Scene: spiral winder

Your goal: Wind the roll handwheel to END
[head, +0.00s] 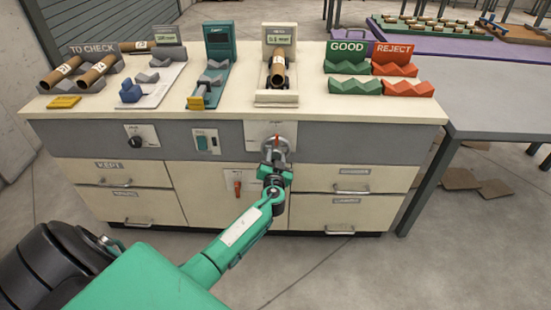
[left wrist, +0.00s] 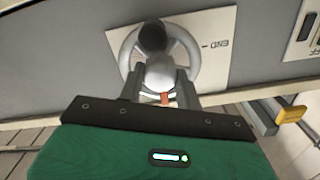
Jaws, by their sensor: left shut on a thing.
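The roll handwheel (head: 289,141) is a grey wheel on a pale plate (head: 252,135) in the front panel of the cream bench. In the left wrist view the handwheel (left wrist: 192,55) shows a dark round knob (left wrist: 153,36), and END is printed on the plate (left wrist: 222,70) to its right. A red mark shows near the wheel's top in the head view. My right gripper is not in view.
A cardboard tube (head: 278,72) lies in a holder above the wheel. Green GOOD (head: 355,87) and orange REJECT (head: 408,89) cradles stand to the right. A red-handled switch (head: 238,186) and drawers (head: 340,212) sit below.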

